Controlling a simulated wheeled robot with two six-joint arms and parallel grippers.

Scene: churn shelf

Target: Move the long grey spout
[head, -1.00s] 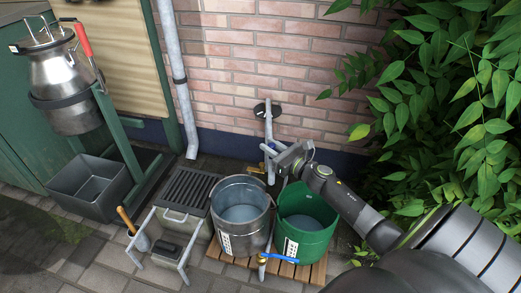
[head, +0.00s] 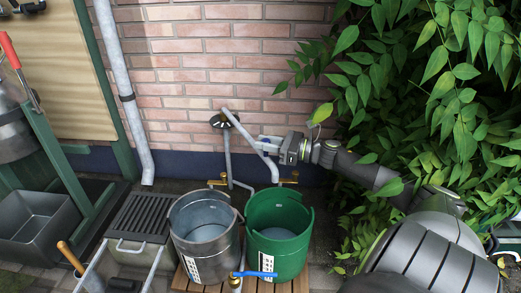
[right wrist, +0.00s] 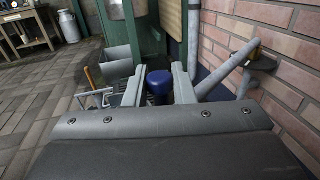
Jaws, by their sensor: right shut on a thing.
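The long grey spout (head: 246,133) is a bent pale tube in front of the brick wall. Its upper end is by a round dark wall fitting (head: 217,121), and its lower end points down behind the rear rim of the green bucket (head: 279,250). My right gripper (head: 264,141) comes in from the right and is shut at the spout, around a blue part. In the right wrist view, my jaws (right wrist: 158,86) stand either side of a blue round knob (right wrist: 159,82), with a slanting grey tube (right wrist: 228,70) to their right. My left gripper is not in view.
A steel bucket (head: 205,238) stands left of the green one on a wooden slatted base. Brass taps sit behind them. A dark grate (head: 142,215) and a grey bin (head: 38,228) are further left. Leaves (head: 440,90) crowd the right side.

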